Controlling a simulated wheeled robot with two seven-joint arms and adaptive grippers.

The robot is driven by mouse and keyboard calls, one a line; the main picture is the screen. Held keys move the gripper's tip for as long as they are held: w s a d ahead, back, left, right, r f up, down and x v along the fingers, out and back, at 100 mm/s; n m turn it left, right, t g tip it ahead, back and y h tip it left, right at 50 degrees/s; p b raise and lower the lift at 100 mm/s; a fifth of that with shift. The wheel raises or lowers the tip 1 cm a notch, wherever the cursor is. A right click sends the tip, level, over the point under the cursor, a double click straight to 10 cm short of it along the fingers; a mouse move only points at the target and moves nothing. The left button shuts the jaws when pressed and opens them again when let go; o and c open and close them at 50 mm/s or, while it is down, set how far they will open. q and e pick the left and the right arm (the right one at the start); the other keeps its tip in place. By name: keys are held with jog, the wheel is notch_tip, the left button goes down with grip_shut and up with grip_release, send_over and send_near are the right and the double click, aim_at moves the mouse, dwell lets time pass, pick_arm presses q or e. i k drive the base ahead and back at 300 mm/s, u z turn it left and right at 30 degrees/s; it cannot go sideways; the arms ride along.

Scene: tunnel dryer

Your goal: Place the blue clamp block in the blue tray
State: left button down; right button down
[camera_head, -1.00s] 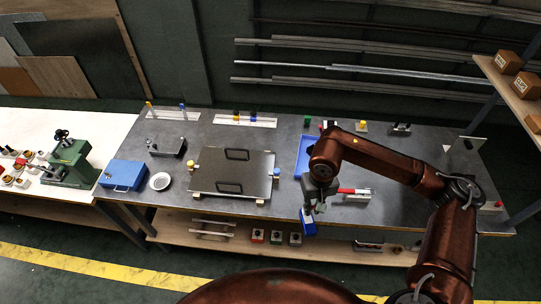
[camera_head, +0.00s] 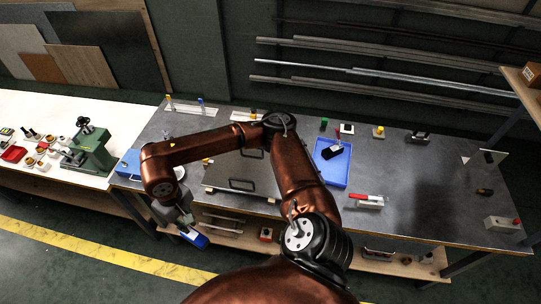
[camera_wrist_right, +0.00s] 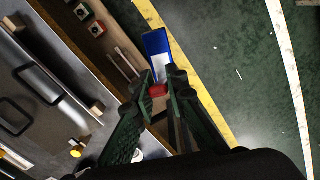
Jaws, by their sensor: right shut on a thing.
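My right gripper (camera_head: 186,224) is shut on a blue block with a white face, taken to be the blue clamp block (camera_head: 195,239), and holds it in front of the bench's front edge. In the wrist view, the block (camera_wrist_right: 157,45) sticks out beyond the fingertips (camera_wrist_right: 160,84), with a red part between them. The blue tray (camera_head: 345,178) lies on the grey bench, to the right of my arm, well apart from the block. A dark object (camera_head: 332,151) lies in it. My left gripper is not in view.
A dark plate with handles (camera_head: 224,179) lies on the bench, partly hidden behind my right arm. A red-handled clamp (camera_head: 367,201) lies right of the plate, near the tray. A green machine (camera_head: 92,150) stands at the left. The bench right of the tray has free room.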

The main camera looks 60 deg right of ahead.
aim_at(329, 171)
jog(key=u, duration=0.5)
jog(key=k, duration=1.35)
jog(key=z, duration=1.45)
